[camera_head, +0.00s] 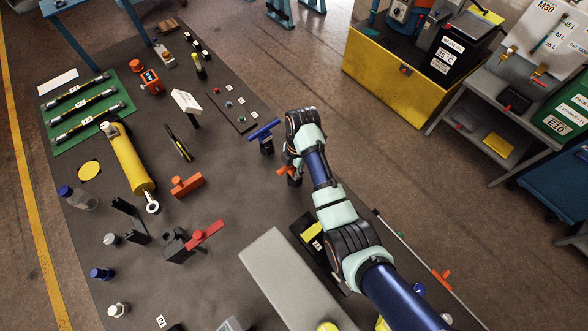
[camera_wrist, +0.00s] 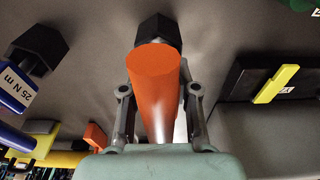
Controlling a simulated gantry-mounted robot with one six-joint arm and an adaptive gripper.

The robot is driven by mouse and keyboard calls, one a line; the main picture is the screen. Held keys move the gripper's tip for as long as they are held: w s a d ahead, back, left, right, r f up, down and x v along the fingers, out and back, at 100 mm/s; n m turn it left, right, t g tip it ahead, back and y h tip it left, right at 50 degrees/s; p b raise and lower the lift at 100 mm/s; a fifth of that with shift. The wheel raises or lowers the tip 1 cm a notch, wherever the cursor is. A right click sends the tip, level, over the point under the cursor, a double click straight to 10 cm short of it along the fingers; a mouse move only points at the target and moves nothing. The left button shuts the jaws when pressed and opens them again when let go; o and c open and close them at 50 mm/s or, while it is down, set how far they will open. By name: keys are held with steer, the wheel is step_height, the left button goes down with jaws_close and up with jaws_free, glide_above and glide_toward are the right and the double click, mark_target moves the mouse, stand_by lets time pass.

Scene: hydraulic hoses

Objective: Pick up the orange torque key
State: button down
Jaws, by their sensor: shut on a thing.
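The orange torque key shows in the wrist view as a thick orange bar (camera_wrist: 154,85) pointing toward the camera, with a black hexagonal block (camera_wrist: 158,29) behind its far end. My gripper (camera_wrist: 159,98) has one finger on each side of the bar and is shut on it. In the head view, the orange key (camera_head: 284,171) juts out left of my gripper (camera_head: 291,164), over a dark block on or just above the dark tabletop. I cannot tell whether the block touches the table. My wrist hides part of the key.
A blue torque key (camera_head: 264,130) stands close by, behind my gripper; its 25 N m label (camera_wrist: 17,85) shows in the wrist view. A black tray with a yellow item (camera_head: 313,235) and a long grey block (camera_head: 290,280) lie nearer. A yellow cylinder (camera_head: 127,160) lies left.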

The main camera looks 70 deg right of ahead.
step_height(320, 180, up, 8)
steer(key=shift+d+r+p, duration=0.1)
steer(key=shift+r+p, duration=0.1)
steer(key=shift+p, duration=0.75)
step_height(320, 180, up, 11)
steer(key=p, duration=1.1)
steer(key=shift+p, duration=0.35)
